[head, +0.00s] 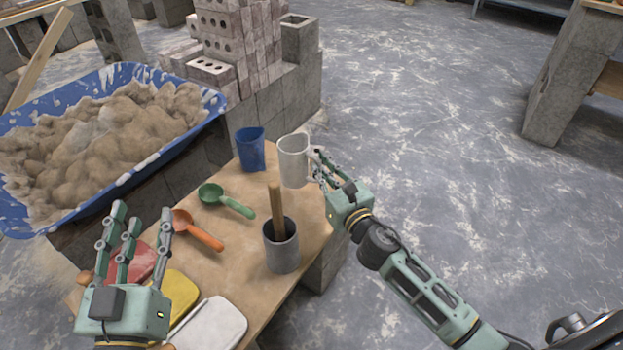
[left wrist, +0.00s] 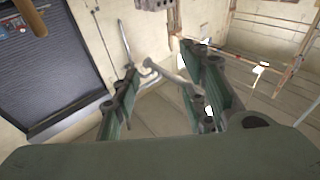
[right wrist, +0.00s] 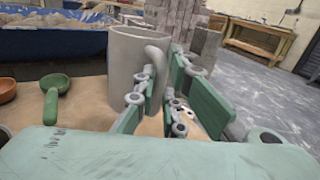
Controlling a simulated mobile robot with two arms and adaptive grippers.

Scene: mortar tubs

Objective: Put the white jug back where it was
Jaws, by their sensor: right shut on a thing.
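The white jug (head: 293,160) is at the far right end of the wooden board in the head view. It looks upright, but I cannot tell whether its base touches the board. My right gripper (head: 318,168) is shut on its handle, on the jug's right side. In the right wrist view the jug (right wrist: 127,75) stands large, with its handle between the fingers (right wrist: 165,95). My left gripper (head: 142,222) is open and empty, raised over the near left part of the board. The left wrist view shows its fingers (left wrist: 170,95) apart with nothing between them.
A blue jug (head: 250,150) stands just left of the white one. A grey pot (head: 282,250) with a wooden handle, a green scoop (head: 225,200), an orange scoop (head: 198,232) and red, yellow and white lids share the board (head: 255,280). A blue tub (head: 160,155) of mortar is at left.

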